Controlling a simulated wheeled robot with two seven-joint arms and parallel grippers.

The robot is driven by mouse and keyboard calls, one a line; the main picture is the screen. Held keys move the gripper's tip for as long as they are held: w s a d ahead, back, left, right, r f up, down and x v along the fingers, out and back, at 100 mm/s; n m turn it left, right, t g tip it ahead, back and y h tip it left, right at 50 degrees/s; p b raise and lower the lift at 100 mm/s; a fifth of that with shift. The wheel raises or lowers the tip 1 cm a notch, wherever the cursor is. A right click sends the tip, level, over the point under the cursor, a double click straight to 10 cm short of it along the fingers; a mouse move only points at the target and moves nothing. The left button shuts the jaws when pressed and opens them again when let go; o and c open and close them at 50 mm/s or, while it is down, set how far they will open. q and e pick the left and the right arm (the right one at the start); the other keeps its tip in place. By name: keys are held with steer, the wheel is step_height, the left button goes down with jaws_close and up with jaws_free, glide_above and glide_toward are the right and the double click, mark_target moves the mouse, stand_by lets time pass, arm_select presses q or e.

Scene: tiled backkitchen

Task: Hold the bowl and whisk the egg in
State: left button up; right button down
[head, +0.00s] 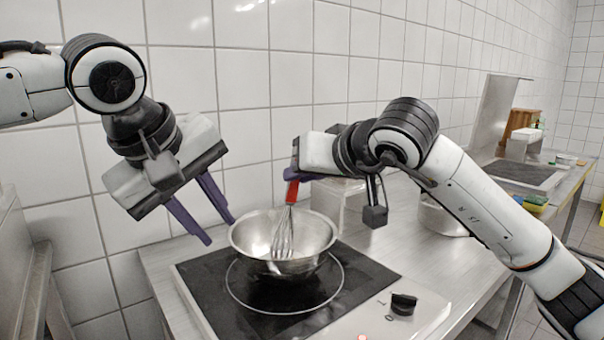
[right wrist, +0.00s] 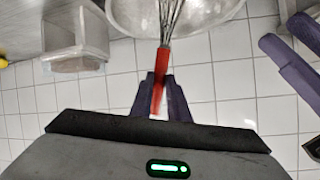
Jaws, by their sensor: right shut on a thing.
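A shiny metal bowl (head: 318,233) stands on the black cooktop (head: 215,277) in the head view. Its rim also shows at the top of the right wrist view (right wrist: 208,18). My right gripper (head: 296,176) is shut on the red handle of the whisk (head: 284,238), whose wires point down into the bowl. The red handle shows between the purple fingers in the right wrist view (right wrist: 160,82). My left gripper (head: 220,229) is open beside the left of the bowl, its purple fingers apart and empty. The egg is not discernible in the bowl.
A pale container (head: 338,203) stands behind the bowl, and a metal pot (head: 440,216) is to the right, partly hidden by my right arm. A black knob (head: 403,304) is at the cooktop's front right. The tiled wall closes off the back.

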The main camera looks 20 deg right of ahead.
mark_target(238, 255)
arm_select(q)
steer(key=shift+x, duration=3.8)
jaws_close()
